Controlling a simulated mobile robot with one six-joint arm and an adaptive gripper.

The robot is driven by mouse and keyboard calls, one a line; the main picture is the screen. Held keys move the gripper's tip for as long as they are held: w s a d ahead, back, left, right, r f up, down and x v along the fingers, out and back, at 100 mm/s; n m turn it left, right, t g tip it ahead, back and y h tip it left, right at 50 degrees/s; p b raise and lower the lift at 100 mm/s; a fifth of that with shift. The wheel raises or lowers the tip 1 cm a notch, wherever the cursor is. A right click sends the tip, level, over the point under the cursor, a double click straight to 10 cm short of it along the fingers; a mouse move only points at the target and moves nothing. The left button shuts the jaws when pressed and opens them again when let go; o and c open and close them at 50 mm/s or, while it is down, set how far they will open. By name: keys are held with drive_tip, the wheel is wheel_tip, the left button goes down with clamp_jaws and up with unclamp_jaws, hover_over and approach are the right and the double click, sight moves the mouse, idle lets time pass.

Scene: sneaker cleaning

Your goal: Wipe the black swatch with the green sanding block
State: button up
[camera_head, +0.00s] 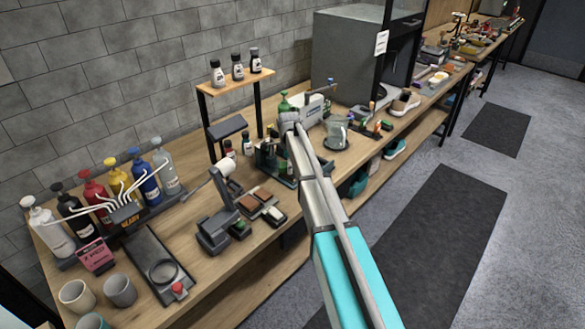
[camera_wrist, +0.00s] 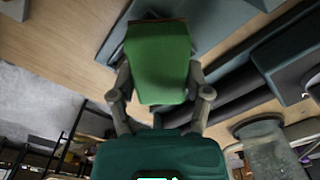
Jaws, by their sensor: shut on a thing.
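My gripper (camera_wrist: 160,78) is shut on the green sanding block (camera_wrist: 158,58) in the wrist view, one finger on each side of it. The block has a reddish-brown edge at its far end. A blue-grey flat surface and bare wood show around the block; I cannot tell whether it touches them. In the head view my arm reaches over the middle of the bench and largely hides my gripper and the block. I cannot pick out the black swatch with certainty in either view.
Brown pads (camera_head: 250,203) lie on the bench (camera_head: 185,215) left of my arm. A clear jug (camera_head: 337,133) stands right of it, with a grey cabinet (camera_head: 350,55) behind. A small shelf (camera_head: 235,82) holds bottles. Pump bottles (camera_head: 118,180) and mugs (camera_head: 119,290) crowd the left end.

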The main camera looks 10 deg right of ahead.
drive_tip(key=shift+f, duration=0.15)
idle(0.3)
drive_tip(key=shift+s, duration=0.1)
drive_tip(key=shift+s+d, duration=1.2)
drive_tip(key=shift+s, duration=0.3)
drive_tip(key=shift+r, duration=0.2)
wheel_tip(320, 180, up, 6)
drive_tip(key=p, duration=0.6)
wheel_tip(320, 180, up, 3)
drive_tip(key=p, duration=0.3)
drive_tip(key=shift+s+f, duration=0.1)
idle(0.8)
